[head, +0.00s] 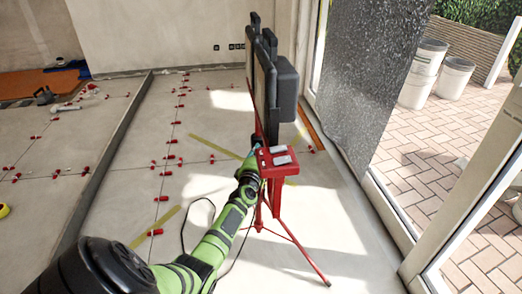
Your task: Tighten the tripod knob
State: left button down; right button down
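A red tripod (276,190) stands on the tiled floor right of the picture's middle, its legs spread. It carries a work light with black housings (287,88), seen from the side. My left arm reaches in from the lower left, and my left gripper (257,143) is at the tripod's upper post, beside the red box (287,176) with pale panels. The gripper is small and partly merged with the post, so I cannot tell whether its fingers touch or close on anything. I cannot make out the tripod knob. My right gripper is not in view.
A dark cable (186,228) loops on the floor left of the tripod. Several red levelling clips (169,157) stand along the tile joints. A grey low divider (110,150) runs along the floor. A glass door and frame (375,195) are at the right, with white buckets (455,78) outside.

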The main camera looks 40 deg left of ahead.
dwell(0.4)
pick_arm(q)
jog(key=c, duration=1)
grip_release()
jog(key=v, duration=1.2)
jog(key=shift+r, duration=0.1)
